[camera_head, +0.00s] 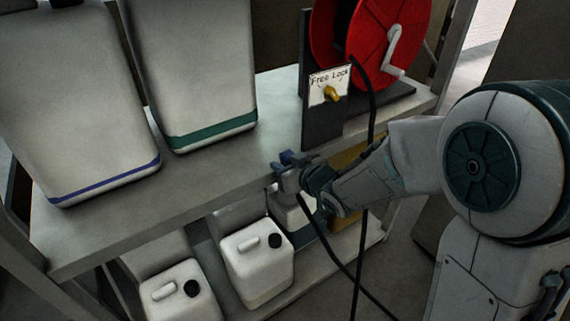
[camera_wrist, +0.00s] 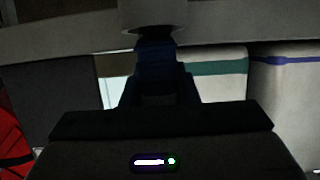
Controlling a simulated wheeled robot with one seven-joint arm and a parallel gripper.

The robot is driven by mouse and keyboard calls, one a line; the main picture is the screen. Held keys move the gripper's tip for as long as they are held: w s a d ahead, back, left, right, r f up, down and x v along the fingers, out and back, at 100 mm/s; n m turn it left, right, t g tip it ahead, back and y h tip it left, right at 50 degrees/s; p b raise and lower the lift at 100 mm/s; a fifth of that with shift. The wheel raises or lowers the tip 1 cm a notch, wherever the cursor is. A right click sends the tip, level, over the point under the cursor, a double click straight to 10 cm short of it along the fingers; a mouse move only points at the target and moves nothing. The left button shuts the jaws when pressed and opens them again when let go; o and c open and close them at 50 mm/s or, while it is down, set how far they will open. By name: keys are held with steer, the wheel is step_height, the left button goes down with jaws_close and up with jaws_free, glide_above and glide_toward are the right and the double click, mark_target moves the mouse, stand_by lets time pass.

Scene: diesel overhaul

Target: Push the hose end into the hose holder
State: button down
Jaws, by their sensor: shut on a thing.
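My gripper (camera_head: 300,181) is at the front edge of the grey shelf, shut on the hose end (camera_head: 287,180), a pale grey piece. The black hose (camera_head: 330,244) hangs down from the gripper. A small blue piece (camera_head: 287,158), which looks like the hose holder, sits at the shelf edge just above the grey piece. I cannot tell whether the two touch or overlap. In the wrist view a grey round piece (camera_wrist: 152,14) is at the top, against a dark blue part (camera_wrist: 155,58). The fingertips are too dark there to make out.
A red hose reel (camera_head: 395,35) with a "Free Lock" label (camera_head: 328,86) stands on the shelf (camera_head: 225,168) at right. Two large white canisters (camera_head: 75,95) (camera_head: 200,70) stand at left. Smaller canisters (camera_head: 257,262) sit on the lower shelf, beneath the gripper.

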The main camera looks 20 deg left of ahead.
steer(key=c, duration=1)
jaws_free()
steer(key=shift+c, duration=0.2)
steer(key=b+v, duration=0.2)
steer(key=v, duration=1.2)
steer(key=shift+b, duration=0.4)
